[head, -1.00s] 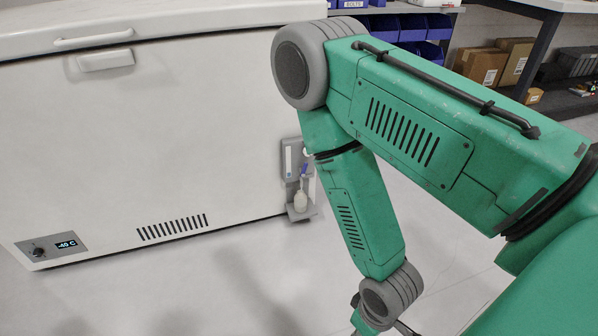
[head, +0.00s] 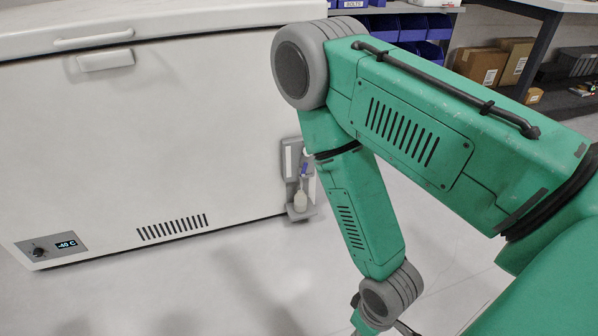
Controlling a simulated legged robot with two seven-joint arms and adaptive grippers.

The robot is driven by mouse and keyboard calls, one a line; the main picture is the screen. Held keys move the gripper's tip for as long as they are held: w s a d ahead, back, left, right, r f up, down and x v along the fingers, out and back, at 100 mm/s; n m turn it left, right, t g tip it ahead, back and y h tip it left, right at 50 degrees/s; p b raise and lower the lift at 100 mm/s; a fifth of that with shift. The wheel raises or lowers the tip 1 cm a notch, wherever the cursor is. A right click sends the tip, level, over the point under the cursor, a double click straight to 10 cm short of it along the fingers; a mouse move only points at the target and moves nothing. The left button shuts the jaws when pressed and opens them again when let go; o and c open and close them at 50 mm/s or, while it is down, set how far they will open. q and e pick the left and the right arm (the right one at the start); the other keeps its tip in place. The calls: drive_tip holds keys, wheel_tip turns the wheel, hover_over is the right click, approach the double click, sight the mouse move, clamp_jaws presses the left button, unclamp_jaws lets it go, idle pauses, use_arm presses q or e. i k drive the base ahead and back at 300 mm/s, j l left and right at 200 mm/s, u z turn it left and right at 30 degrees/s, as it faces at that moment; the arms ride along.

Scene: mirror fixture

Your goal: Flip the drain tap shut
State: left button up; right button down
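A white chest freezer (head: 160,130) fills the left half of the head view. At its right end, low down, a grey bracket (head: 288,160) carries a small blue lever (head: 304,169), which looks like the drain tap's handle. A small whitish bottle (head: 300,201) stands right below it on a grey ledge. The lever is small, and I cannot tell its exact setting. My green arm hangs just right of the bracket, close to it in the picture. My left gripper is also out of view.
Grey floor lies open in front of the freezer. A display panel (head: 65,244) and vent slots (head: 172,227) are on the freezer's front. Behind my arm, shelves hold blue bins (head: 412,27) and cardboard boxes (head: 481,66).

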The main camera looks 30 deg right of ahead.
sight(303, 171)
drive_tip(key=i+l+z, duration=0.25)
drive_tip(key=i+l, duration=0.35)
drive_tip(key=l, duration=0.3)
drive_tip(key=i+l+z, duration=0.25)
drive_tip(key=i+l, duration=0.4)
drive_tip(key=l, duration=0.15)
drive_tip(key=j+z, duration=0.1)
drive_tip(key=j, duration=0.8)
